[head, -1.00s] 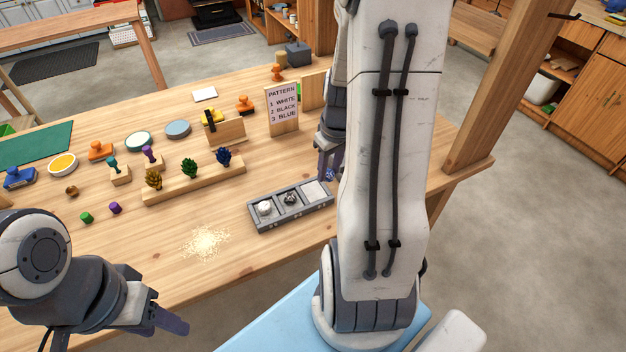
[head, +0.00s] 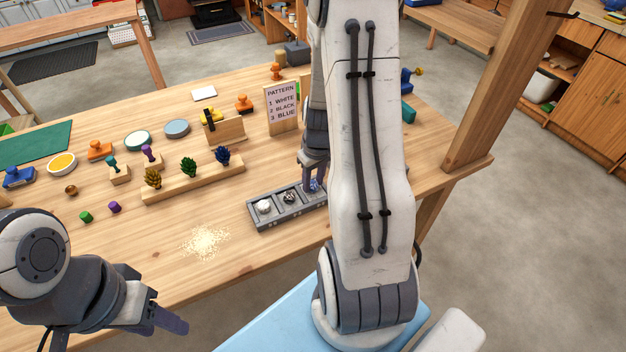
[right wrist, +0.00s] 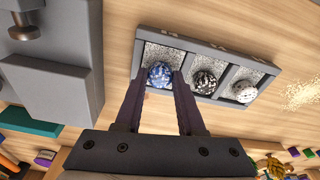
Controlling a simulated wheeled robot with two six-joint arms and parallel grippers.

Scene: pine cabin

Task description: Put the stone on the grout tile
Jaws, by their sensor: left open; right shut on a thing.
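My right gripper (right wrist: 160,82) is shut on a blue speckled stone (right wrist: 160,73), which also shows in the head view (head: 314,186). The stone is over the grey tray's (right wrist: 255,56) end compartment, the left one in the right wrist view, which holds pale grout (right wrist: 164,53). I cannot tell whether the stone touches the grout. A black stone (right wrist: 204,82) sits in the middle compartment and a white stone (right wrist: 242,91) in the far one. In the head view the arm hides part of the tray. My left gripper (head: 165,318) is open and empty, off the table's front edge.
A sign (head: 282,108) reads pattern: 1 white, 2 black, 3 blue. A wooden rack (head: 195,181) with several pinecones stands left of the tray. Spilled pale grains (head: 205,242) lie in front of it. Stamps and pads are further back.

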